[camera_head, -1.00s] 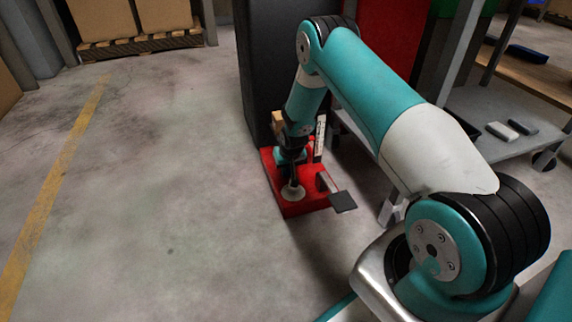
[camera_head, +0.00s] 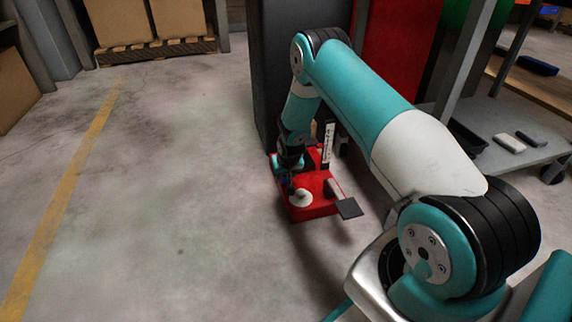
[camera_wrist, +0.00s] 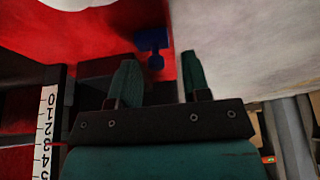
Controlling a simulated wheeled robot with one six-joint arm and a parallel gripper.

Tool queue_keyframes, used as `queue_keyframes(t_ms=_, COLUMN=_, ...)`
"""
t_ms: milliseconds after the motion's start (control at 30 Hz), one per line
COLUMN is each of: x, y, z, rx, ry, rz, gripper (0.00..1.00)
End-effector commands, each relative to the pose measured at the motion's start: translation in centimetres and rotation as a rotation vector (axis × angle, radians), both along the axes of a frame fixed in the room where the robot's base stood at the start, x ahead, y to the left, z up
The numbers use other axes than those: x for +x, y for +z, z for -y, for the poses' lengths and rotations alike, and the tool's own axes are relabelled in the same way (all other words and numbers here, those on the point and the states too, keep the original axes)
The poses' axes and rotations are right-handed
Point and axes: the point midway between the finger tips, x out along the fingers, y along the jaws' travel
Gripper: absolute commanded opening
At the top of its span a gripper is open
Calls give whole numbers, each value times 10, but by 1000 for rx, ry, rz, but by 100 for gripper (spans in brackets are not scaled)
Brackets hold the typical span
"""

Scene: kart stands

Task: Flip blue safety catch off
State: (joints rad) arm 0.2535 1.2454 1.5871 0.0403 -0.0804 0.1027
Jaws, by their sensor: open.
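The blue safety catch (camera_wrist: 152,40) shows in the wrist view as a small dark-blue T-shaped piece on the red base, near its edge. My gripper (camera_wrist: 160,68) is open. Its two fingers point toward the catch, which appears just beyond the fingertips and between their lines; contact cannot be told. In the head view my gripper (camera_head: 284,172) is low over the left side of the red base (camera_head: 318,210). A trace of blue shows by the fingers there, mostly hidden by the wrist.
A white disc (camera_head: 300,198) sits on the red base. A dark pedal plate (camera_head: 348,208) juts out at its right. A white numbered scale (camera_head: 328,142) stands behind. A dark cabinet rises behind the base, and a grey shelf (camera_head: 530,158) is at right. Floor at left is clear.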

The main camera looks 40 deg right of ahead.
Motion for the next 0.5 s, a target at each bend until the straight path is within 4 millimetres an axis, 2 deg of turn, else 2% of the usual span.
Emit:
queue_keyframes(t_ms=167, x=-10, y=35, z=-4, rx=-1, ry=1, rz=2, gripper=44)
queue_keyframes(t_ms=500, x=-41, y=116, z=-17, rx=0, ry=2, rz=0, gripper=44)
